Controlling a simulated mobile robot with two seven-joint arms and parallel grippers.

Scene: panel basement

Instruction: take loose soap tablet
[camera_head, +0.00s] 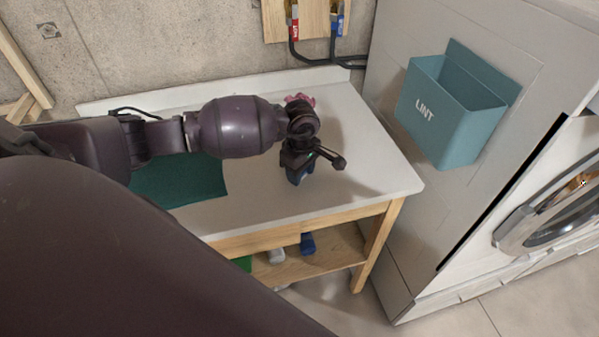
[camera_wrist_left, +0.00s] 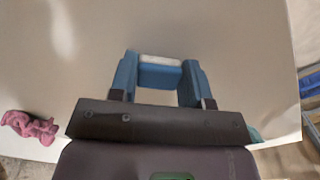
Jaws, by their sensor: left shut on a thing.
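The soap tablet (camera_wrist_left: 160,72) is a small blue block with a white band along its far edge, seen in the left wrist view. It sits between the two blue fingers of my left gripper (camera_head: 299,177), which is shut on it. In the head view the gripper points down over the right part of the white tabletop (camera_head: 345,120), and the tablet is hidden behind the wrist and fingers. I cannot tell whether the tablet touches the tabletop. My right gripper is not in view.
A dark green mat (camera_head: 180,182) lies left of the gripper. A teal LINT bin (camera_head: 440,120) hangs on the white panel at right. Blue and white items lie on the lower shelf (camera_head: 325,256). The table's front right is clear.

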